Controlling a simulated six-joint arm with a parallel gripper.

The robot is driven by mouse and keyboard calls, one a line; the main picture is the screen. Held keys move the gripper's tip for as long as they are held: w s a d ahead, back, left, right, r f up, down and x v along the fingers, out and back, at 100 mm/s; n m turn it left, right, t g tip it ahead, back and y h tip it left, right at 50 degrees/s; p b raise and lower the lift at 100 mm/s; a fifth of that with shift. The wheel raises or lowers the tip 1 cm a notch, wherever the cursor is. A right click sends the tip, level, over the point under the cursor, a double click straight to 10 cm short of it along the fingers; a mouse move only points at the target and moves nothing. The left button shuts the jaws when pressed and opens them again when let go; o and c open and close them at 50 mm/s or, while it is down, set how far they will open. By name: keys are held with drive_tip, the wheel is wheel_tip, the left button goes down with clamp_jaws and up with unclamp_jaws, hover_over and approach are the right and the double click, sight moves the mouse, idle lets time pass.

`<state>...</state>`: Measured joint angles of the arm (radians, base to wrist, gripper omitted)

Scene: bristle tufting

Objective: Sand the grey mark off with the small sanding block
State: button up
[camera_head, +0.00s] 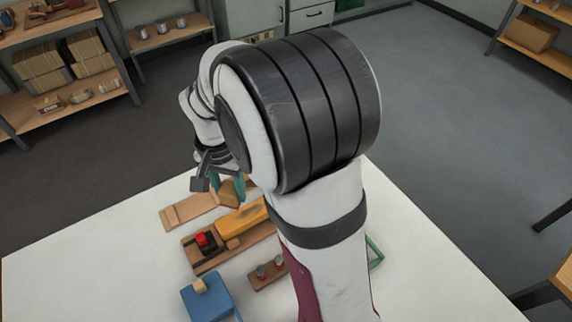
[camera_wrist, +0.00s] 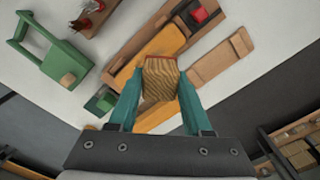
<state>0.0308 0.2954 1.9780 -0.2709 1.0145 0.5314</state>
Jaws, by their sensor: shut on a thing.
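My gripper (camera_wrist: 158,85) has its two teal fingers shut on a tan, finely ribbed block (camera_wrist: 158,78) with a red edge. Whether this is the small sanding block I cannot tell. The head view shows the held block (camera_head: 231,194) partly behind my fingers, above the work table. Beyond it in the wrist view is a long orange-yellow piece (camera_wrist: 162,42) on a wooden base; it also shows in the head view (camera_head: 243,221). A flat wooden board (camera_wrist: 220,60) lies beside that base. I cannot make out a grey mark on anything.
The wooden base carries a red knob (camera_head: 205,239). A blue box (camera_head: 207,302) with a small wooden block on top (camera_head: 200,285) stands at the front. A small wooden stand (camera_head: 268,273) and a green handled thing (camera_wrist: 52,52) are nearby. The white table (camera_head: 90,245) is clear at left.

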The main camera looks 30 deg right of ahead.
sight(232, 221)
drive_tip(key=shift+s+a+n, duration=0.2)
drive_tip(key=shift+a+n, duration=0.1)
drive_tip(key=shift+a, duration=0.75)
drive_tip(key=shift+f, duration=3.85)
drive_tip(key=shift+d+f, duration=0.2)
drive_tip(key=shift+d, duration=0.55)
clamp_jaws()
drive_tip(key=shift+d, duration=4.55)
drive_tip(key=shift+a, duration=5.05)
drive_tip(key=shift+a+r, duration=0.1)
drive_tip(key=shift+a, duration=0.15)
drive_tip(key=shift+r, duration=4.05)
